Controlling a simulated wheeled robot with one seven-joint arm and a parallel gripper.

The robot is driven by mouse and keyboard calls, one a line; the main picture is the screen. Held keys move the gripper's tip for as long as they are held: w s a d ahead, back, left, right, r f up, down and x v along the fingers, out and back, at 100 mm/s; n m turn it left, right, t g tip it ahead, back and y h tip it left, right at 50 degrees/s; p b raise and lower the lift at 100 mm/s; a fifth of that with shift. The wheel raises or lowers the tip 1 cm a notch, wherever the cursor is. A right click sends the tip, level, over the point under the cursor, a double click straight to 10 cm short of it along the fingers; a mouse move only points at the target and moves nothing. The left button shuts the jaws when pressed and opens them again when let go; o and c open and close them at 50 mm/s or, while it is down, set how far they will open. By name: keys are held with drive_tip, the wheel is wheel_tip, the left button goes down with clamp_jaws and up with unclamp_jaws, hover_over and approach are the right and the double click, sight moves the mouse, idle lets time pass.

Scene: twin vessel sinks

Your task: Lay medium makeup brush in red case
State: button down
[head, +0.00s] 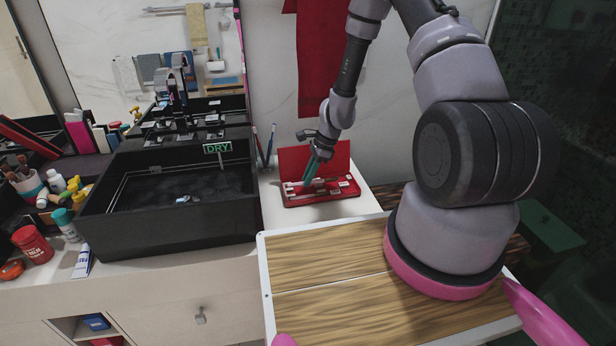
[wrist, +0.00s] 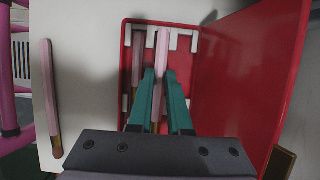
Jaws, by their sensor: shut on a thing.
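The red case (wrist: 126,85) lies open on the white counter, its lid (wrist: 245,70) raised on the right in the wrist view. It also shows in the head view (head: 318,200), with the lid upright behind it. White holders (wrist: 183,43) line its inside. My gripper (wrist: 160,73), with teal fingers, is shut on a pink-handled makeup brush (wrist: 162,48) over the case interior. The brush lies lengthwise with the case; I cannot tell whether it touches the holders. Another pink brush (wrist: 137,55) lies in the case to its left. In the head view my gripper (head: 310,178) is low over the case.
A further pink brush (wrist: 49,95) lies on the counter left of the case in the wrist view. A black vessel sink (head: 170,215) with a DRY sign (head: 217,147) stands left of the case. A red towel (head: 322,60) hangs behind.

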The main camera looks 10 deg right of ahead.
drive_tip(key=shift+f, duration=1.1)
idle(1.5)
drive_tip(key=shift+c, duration=2.3)
unclamp_jaws()
drive_tip(key=shift+r, duration=4)
